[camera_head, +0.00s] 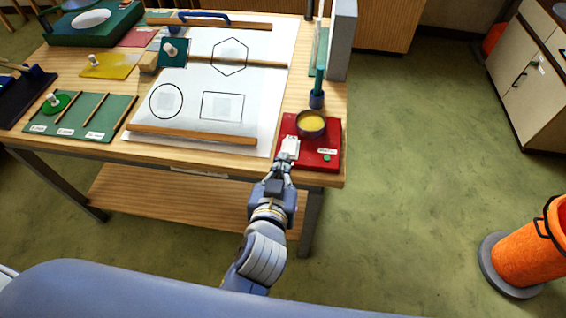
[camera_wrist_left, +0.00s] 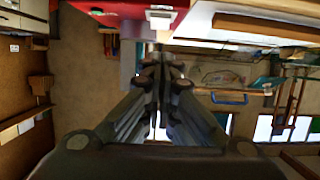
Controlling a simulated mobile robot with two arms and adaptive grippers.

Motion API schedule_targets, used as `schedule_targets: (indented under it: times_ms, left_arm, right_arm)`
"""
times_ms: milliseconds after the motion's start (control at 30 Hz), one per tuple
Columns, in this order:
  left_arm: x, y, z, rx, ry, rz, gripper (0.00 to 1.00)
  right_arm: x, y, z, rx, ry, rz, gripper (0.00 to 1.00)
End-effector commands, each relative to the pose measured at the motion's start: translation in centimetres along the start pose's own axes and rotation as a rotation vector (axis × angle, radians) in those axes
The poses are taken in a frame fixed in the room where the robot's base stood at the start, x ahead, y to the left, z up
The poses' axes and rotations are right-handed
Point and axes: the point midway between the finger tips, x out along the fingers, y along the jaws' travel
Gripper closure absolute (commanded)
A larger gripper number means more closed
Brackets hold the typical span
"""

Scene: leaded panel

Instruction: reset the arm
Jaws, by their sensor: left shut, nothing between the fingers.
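My left gripper (camera_head: 281,161) is at the front edge of the workbench (camera_head: 215,176), by the near left corner of a red mat (camera_head: 319,158). Its fingers are shut and empty; they also show together in the left wrist view (camera_wrist_left: 161,68). My left arm reaches forward from below in the head view. Whether the fingertips touch the mat or a white piece (camera_head: 290,146) on it, I cannot tell. My right gripper is not in view.
A round tin (camera_head: 311,122) with yellow contents stands on the mat beside a blue-based tool (camera_head: 317,98). A white sheet (camera_head: 185,122) bears a circle, hexagon and rectangle. An orange bin (camera_head: 530,250) stands right. The floor between bench and bin is clear.

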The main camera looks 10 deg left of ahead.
Motion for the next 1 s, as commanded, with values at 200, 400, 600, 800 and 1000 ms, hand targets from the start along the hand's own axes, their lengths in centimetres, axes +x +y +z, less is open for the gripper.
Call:
schedule_targets:
  times_ms: [200, 400, 600, 800, 1000]
  left_arm:
    - [0.0, 0.0, 0.0, -0.001, 0.000, 0.000, 1.00]
    - [0.1, 0.1, 0.3, 0.003, -0.004, 0.002, 1.00]
    - [2.1, 1.6, 7.3, 0.079, -0.111, 0.056, 1.00]
    - [4.0, 2.2, 22.1, 0.193, -0.333, 0.149, 1.00]
    - [2.4, -0.7, 37.2, 0.252, -0.567, 0.207, 1.00]
  right_arm:
    - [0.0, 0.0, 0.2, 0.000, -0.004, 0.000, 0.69]
    - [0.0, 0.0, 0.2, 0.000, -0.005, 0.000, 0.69]
    - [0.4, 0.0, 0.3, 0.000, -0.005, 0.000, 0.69]
    - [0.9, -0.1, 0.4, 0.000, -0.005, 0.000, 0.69]
    - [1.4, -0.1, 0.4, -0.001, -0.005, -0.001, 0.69]
